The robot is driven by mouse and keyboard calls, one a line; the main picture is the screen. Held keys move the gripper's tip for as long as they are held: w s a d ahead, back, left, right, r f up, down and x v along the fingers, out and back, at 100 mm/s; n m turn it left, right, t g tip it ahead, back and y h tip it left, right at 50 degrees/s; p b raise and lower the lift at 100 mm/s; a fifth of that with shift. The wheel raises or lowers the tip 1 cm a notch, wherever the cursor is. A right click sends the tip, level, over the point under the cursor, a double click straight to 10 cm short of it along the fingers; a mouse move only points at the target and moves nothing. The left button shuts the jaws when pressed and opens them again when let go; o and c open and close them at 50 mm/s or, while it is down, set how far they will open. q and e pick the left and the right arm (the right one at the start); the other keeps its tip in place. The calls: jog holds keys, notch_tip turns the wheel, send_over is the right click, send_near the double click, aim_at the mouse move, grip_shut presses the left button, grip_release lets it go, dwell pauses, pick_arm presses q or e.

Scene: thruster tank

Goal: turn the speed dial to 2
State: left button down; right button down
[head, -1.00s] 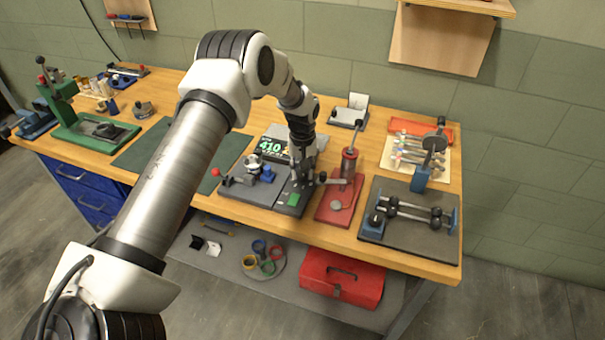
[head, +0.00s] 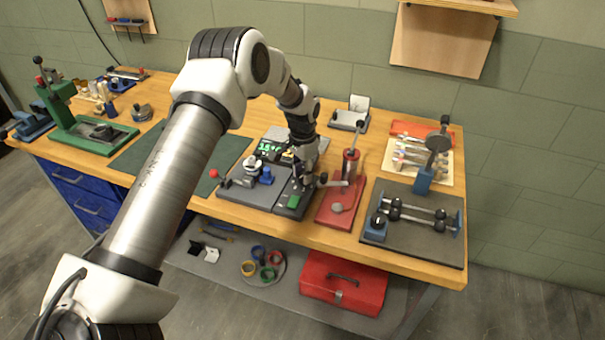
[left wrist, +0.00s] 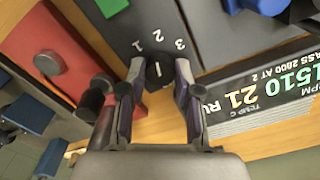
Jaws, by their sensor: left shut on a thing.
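The speed dial (left wrist: 158,70) is a small dark round knob with a white pointer line, on a dark grey panel. The numerals 1, 2 and 3 are printed around it; the pointer line lies roughly toward the 2. My left gripper (left wrist: 158,82) has a finger on each side of the dial and is shut on it. In the head view my left gripper (head: 303,181) reaches down onto the control panel (head: 289,212), and its fingers hide the dial. The display (left wrist: 262,92) reads about 1510 RPM and 21 temp C, with "PASS 2000 AT 2" partly cut off.
A green button (head: 294,201) sits on the panel's front. A red lever press (head: 345,200) stands close on the right. A bench fixture with a blue block (head: 266,176) is on the left. A grey plate with a rod fixture (head: 412,250) lies farther right.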

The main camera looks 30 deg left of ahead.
pick_arm(q)
jog(key=shift+s+f+m, duration=0.2)
jog(key=shift+f+m, duration=0.05)
jog(key=shift+m, duration=0.35)
jog(key=shift+d, duration=0.1)
jog(key=c, duration=1)
grip_release()
jog(key=shift+c, duration=0.2)
jog(key=shift+o, duration=1.1)
jog(key=shift+w, duration=0.15)
jog(key=shift+r, duration=0.1)
notch_tip(320, 180, up, 12)
